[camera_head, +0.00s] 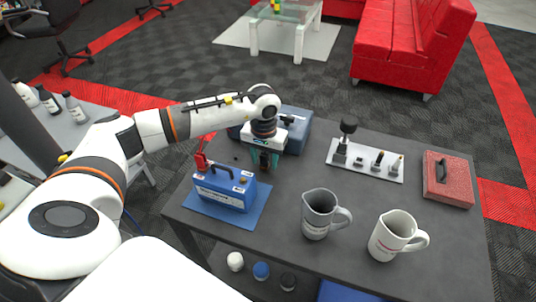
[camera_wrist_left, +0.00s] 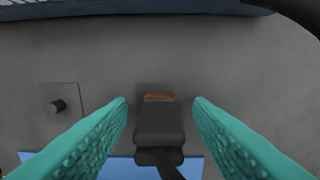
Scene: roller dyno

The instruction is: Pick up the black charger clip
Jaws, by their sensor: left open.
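The black charger clip (camera_wrist_left: 160,125) shows in the left wrist view, with a copper-coloured strip at its far end and a black cable at its near end. It lies between the two teal fingers of my left gripper (camera_wrist_left: 161,102), with a gap on both sides. My left gripper is open and points down at the table; it also shows in the head view (camera_head: 265,160), where the fingers mostly hide the clip. The blue charger (camera_head: 225,188) stands on a blue mat, nearer and to the left. A red clip (camera_head: 201,161) is at its left end. My right gripper is not in view.
A blue case (camera_head: 297,130) stands just behind my left gripper. A tool holder (camera_head: 365,161), a red box (camera_head: 447,180), a grey mug (camera_head: 321,214) and a white mug (camera_head: 392,236) stand to the right. The dark table (camera_head: 290,190) is clear between the gripper and the grey mug.

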